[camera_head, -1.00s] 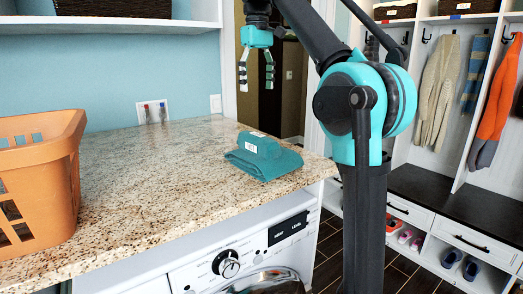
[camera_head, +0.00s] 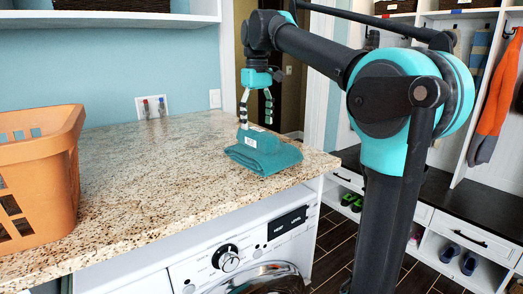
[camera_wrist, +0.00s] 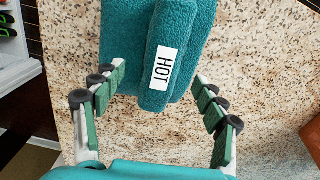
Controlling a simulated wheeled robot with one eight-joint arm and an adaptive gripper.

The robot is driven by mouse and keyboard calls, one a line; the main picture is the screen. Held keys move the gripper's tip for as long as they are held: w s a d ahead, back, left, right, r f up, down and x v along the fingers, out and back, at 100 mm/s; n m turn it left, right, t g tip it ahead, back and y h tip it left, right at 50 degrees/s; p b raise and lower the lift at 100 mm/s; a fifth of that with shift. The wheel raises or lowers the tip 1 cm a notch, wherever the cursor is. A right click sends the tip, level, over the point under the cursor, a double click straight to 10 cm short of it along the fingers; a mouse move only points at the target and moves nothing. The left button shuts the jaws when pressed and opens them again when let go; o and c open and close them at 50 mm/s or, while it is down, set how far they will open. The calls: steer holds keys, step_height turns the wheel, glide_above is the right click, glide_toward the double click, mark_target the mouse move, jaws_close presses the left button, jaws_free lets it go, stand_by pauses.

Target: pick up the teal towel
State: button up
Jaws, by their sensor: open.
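The teal towel (camera_head: 270,158) lies folded on the granite counter near its right end, with a rolled part on top. In the wrist view the towel (camera_wrist: 130,65) is at the top centre, and a white label reading "HOT" (camera_wrist: 164,67) sits on the rolled part. My gripper (camera_head: 256,122) is above the towel in the head view, pointing down. In the wrist view my gripper (camera_wrist: 160,88) is open, its fingers spread to either side of the near end of the rolled part. Nothing is held between them.
The counter (camera_head: 150,190) is clear between the towel and an orange basket (camera_head: 40,185) at the left. A washing machine (camera_head: 240,258) is under the counter. A wall outlet (camera_head: 152,107) is behind. A bench (camera_head: 460,210) with cubbies stands at the right.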

mark_target(257, 129)
steer(key=shift+s+f, duration=0.2)
steer(key=shift+f, duration=2)
jaws_close()
